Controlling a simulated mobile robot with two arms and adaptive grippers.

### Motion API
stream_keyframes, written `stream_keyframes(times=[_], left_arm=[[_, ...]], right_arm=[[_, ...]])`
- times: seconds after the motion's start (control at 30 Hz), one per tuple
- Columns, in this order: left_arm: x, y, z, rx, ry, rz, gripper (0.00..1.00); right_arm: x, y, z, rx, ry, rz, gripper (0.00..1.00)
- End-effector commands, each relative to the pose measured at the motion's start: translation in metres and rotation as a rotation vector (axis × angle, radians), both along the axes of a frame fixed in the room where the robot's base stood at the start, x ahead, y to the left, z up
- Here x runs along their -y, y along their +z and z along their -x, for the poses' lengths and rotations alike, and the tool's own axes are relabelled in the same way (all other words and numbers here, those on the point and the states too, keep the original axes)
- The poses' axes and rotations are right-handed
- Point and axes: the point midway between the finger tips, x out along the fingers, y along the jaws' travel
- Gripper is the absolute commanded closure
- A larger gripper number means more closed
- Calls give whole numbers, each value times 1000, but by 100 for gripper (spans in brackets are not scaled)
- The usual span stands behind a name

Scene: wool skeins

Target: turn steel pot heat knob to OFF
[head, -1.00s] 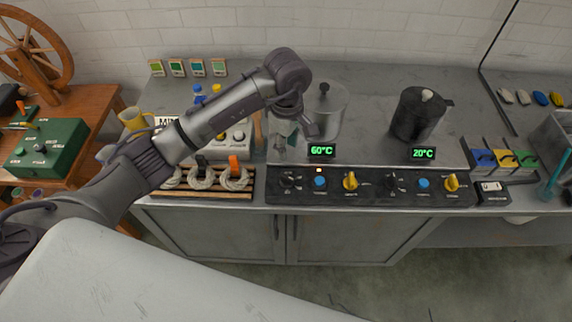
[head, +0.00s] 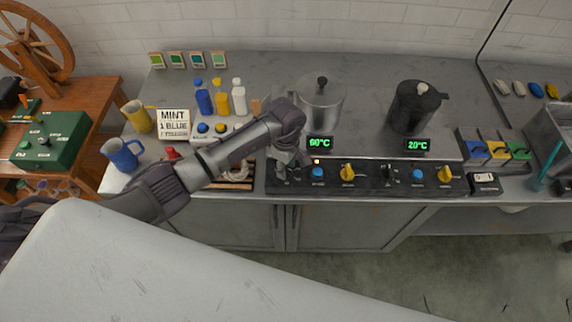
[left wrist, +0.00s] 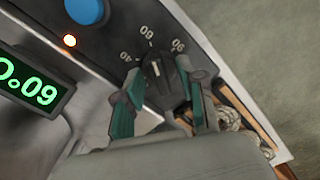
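The steel pot (head: 320,103) stands on the counter behind a green display (head: 320,143) reading 60°C. Its black heat knob (left wrist: 157,76) is at the left end of the dark control panel, with temperature numbers around it in the left wrist view. My left gripper (head: 285,172) is down at that knob and mostly hides it in the head view. In the left wrist view its two green-padded fingers (left wrist: 158,88) are spread on either side of the knob, with gaps visible. The OFF mark cannot be made out. My right gripper is not in view.
A blue button (head: 317,173) and yellow knob (head: 347,172) sit right of the heat knob. A small orange light (left wrist: 69,40) glows on the panel. A black pot (head: 412,106) stands right, its display reading 20°C. Bottles and jugs stand left, behind my arm.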

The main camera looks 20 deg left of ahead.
Motion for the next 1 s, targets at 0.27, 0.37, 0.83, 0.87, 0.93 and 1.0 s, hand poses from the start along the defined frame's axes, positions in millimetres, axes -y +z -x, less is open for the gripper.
stream_keyframes(times=[0.27,0.37,0.83,0.87,0.93,1.0], left_arm=[[0,0,0,0,0,0,94],[0,0,0,0,0,0,100],[-1,-3,-1,2,88,-3,100],[-1,-2,-1,2,105,-1,100],[-2,-3,-1,3,153,-2,100],[-1,-3,-1,4,207,-2,100]], right_arm=[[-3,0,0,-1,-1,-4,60],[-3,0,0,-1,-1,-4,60],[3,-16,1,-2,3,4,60],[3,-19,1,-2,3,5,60],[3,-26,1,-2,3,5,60],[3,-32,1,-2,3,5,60]])
